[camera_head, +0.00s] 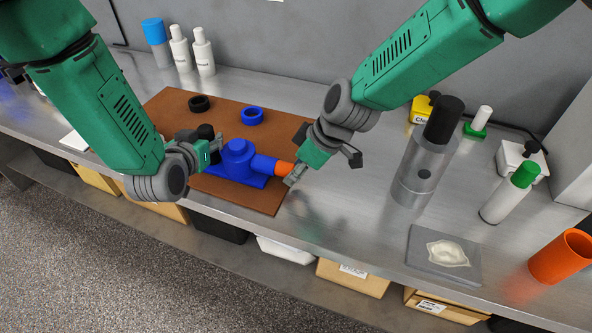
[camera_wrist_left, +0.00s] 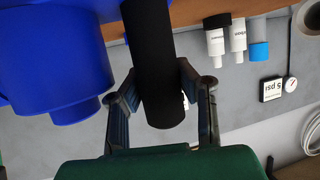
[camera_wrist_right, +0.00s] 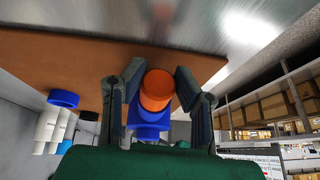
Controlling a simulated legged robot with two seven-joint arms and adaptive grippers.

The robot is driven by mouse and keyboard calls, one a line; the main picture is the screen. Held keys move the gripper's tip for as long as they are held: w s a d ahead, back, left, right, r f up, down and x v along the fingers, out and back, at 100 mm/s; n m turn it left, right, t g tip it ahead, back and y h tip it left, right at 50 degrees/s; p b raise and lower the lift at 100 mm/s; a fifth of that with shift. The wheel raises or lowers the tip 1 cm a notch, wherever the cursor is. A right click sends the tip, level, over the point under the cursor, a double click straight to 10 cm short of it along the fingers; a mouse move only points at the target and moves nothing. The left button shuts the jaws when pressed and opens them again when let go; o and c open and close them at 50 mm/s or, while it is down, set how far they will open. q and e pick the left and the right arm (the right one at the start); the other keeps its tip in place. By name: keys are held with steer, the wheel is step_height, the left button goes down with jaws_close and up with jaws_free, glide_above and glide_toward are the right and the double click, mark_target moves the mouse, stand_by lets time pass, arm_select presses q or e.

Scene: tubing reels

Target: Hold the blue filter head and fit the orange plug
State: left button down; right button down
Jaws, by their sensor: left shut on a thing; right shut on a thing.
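The blue filter head (camera_head: 238,158) sits on the brown mat, with a side port pointing right. It also shows in the left wrist view (camera_wrist_left: 45,60). My left gripper (camera_head: 205,148) is at its left side, shut on a black cylindrical handle (camera_wrist_left: 155,65) beside the blue body. Where the handle joins the head is hidden. The orange plug (camera_head: 284,169) is at the end of the right port, in line with it. My right gripper (camera_head: 294,175) is shut on the plug, which shows between its fingers in the right wrist view (camera_wrist_right: 158,88). How deep the plug sits I cannot tell.
On the brown mat (camera_head: 175,105) lie a black ring (camera_head: 200,104) and a blue ring (camera_head: 252,116) behind the head. White bottles (camera_head: 203,52) stand at the back left. A clear cylinder (camera_head: 425,160), a grey slab (camera_head: 420,265) and an orange cup (camera_head: 561,257) stand to the right.

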steer(key=c, duration=1.2)
jaws_free()
steer(key=shift+a, duration=0.1)
steer(key=shift+o, duration=0.2)
steer(key=v, duration=1.2)
steer(key=shift+w+f, duration=0.1)
arm_select(q)
steer(key=c, duration=1.2)
jaws_free()
steer(key=shift+o, duration=0.2)
steer(key=shift+r, duration=0.1)
